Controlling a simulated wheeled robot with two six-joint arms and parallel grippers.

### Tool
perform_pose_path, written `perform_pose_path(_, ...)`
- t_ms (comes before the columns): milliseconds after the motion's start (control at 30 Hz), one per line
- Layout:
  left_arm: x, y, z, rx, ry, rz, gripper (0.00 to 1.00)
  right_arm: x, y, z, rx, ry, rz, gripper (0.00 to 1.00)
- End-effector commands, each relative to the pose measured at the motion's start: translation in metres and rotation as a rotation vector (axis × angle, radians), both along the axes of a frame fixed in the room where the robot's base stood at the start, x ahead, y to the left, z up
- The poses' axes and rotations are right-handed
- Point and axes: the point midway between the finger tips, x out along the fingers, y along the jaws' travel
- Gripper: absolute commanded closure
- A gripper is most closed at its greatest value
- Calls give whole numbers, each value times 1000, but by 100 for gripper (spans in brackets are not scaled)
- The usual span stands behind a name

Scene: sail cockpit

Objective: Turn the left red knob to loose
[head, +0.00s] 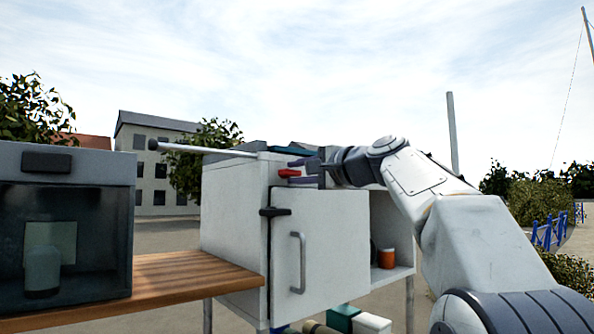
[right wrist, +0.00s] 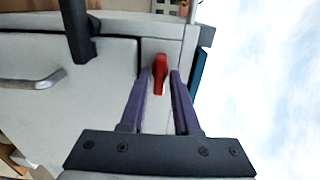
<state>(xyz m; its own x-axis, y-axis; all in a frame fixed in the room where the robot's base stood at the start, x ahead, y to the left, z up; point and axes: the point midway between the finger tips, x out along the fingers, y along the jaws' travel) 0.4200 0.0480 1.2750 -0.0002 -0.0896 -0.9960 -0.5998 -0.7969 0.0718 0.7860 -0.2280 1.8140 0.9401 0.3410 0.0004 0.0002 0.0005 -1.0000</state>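A red knob (head: 289,173) sits at the top of the white cabinet's front, above the door. In the right wrist view the red knob (right wrist: 160,76) stands between the two purple fingertips, its long side pointing roughly along the fingers. My right gripper (head: 299,171) is at the knob, coming from the right. In the right wrist view my right gripper (right wrist: 162,84) is open, with a finger on each side of the knob and narrow gaps showing. I cannot tell whether either finger touches it. My left gripper is not in view.
A grey rod (head: 205,149) sticks out left from the top. An orange jar (head: 386,258) stands in an open compartment. A wooden counter (head: 180,280) is left.

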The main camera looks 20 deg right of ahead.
Motion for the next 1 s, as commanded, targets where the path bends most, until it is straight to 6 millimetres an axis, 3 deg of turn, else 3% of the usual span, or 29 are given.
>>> perform_pose_path(67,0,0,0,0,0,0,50,0,0,0,0,0,0,70)
perform_pose_path(167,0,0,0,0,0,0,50,0,0,0,0,1,0,100)
perform_pose_path(633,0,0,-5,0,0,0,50,0,-1,-2,-61,-20,1,100)
perform_pose_path(1000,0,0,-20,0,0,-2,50,0,-1,-3,-327,-116,2,100)
